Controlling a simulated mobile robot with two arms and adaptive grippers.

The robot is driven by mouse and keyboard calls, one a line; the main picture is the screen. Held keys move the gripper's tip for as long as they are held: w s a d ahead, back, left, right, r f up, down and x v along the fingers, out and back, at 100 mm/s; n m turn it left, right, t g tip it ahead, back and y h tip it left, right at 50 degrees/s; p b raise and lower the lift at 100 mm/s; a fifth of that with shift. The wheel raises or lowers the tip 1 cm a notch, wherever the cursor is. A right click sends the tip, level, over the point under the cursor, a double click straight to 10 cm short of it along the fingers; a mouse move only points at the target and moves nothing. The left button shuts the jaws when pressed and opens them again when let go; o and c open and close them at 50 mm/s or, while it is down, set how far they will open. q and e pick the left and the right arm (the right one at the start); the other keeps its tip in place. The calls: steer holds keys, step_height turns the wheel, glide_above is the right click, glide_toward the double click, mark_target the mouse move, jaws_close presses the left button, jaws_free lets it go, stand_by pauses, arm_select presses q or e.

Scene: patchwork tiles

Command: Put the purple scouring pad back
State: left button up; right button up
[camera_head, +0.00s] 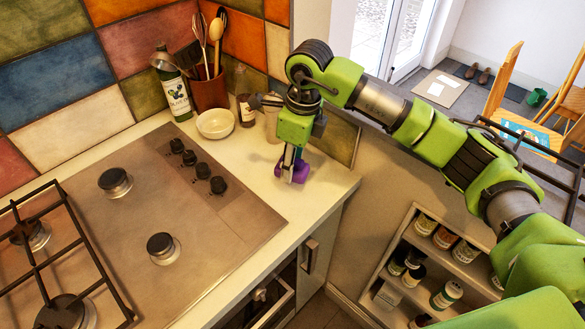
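The purple scouring pad (299,173) is at the right end of the white counter (262,205), near its front corner. My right gripper (289,165) reaches down from above with its fingers at the pad, and part of the pad shows on each side of the front finger. The fingers and the gripper body hide some of the pad, so I cannot tell whether they are closed on it. I also cannot tell whether the pad touches the counter. My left gripper is not in view.
A gas hob (165,205) fills the left. Behind stand a green bottle (173,90), a brown utensil pot (208,95), a white bowl (215,124) and a small brown bottle (246,110). A shelf of jars (468,268) stands lower right. The counter's right edge is close.

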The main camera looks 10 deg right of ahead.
steer(key=shift+w+f, duration=0.2)
steer(key=shift+f, duration=0.05)
step_height(320, 180, down, 3)
steer(key=shift+w+d+f+p, duration=0.1)
steer(key=shift+f+p, duration=0.05)
steer(key=shift+p, duration=0.35)
steer(key=shift+f, duration=0.1)
steer(key=shift+f, duration=0.15)
steer(key=o, duration=1)
